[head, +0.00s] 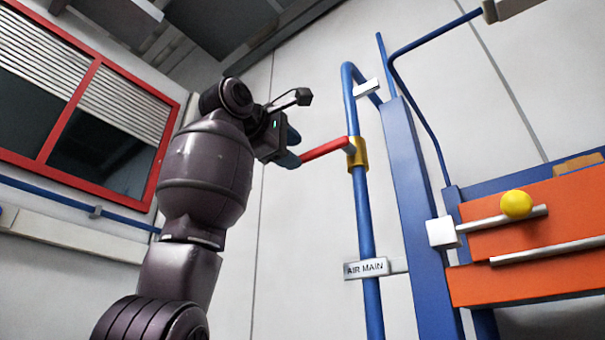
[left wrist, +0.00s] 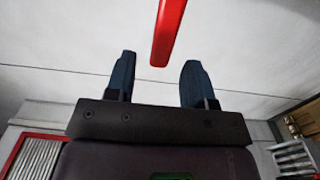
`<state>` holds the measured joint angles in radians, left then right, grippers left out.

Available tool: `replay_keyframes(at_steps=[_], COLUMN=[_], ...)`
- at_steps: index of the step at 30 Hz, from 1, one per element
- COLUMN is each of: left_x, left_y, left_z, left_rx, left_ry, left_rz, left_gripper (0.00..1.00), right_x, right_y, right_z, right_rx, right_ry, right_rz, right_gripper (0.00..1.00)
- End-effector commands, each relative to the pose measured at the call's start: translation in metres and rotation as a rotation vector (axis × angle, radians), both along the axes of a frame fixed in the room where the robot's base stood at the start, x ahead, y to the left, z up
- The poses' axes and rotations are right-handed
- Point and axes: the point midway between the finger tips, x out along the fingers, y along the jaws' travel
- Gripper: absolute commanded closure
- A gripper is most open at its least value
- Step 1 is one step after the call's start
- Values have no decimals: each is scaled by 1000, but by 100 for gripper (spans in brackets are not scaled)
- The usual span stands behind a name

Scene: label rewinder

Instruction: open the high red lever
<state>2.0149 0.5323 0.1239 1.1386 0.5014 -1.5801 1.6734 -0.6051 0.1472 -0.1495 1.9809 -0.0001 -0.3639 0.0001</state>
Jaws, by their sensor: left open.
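The high red lever (head: 325,149) sticks out to the left from a yellow valve body (head: 357,152) on a vertical blue pipe (head: 364,215). My left gripper (head: 292,148) is raised at the lever's free left end, with its fingers open. In the left wrist view the red lever (left wrist: 168,32) comes down from the top edge. Its end lies just beyond and between the two blue-grey fingertips (left wrist: 158,72) of my gripper. No finger visibly touches it there. The wrist view does not show the valve body. My right gripper is not in view.
A sign reading AIR MAIN (head: 367,269) sits low on the pipe. To the right stand a blue post (head: 415,210) and an orange machine (head: 540,225) with a yellow ball (head: 516,204) on a bar. A red-framed window (head: 85,110) is at left. The wall behind the lever is bare.

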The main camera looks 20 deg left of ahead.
Motion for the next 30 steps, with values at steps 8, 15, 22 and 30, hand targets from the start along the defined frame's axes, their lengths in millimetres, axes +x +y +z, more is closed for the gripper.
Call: replay_keyframes(at_steps=[8, 15, 22, 30], left_x=[32, 38, 38, 38], left_y=[-11, -13, -13, -13], left_z=[0, 0, -1, -1], left_rx=[2, 1, 1, 1], left_ry=[2, 0, 0, 0], left_rz=[1, 1, 1, 1], left_gripper=[51, 51, 59, 100], right_x=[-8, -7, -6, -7], right_y=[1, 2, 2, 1], right_z=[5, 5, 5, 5], right_rx=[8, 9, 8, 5], right_ry=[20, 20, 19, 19], right_rz=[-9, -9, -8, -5], right_gripper=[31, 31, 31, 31])
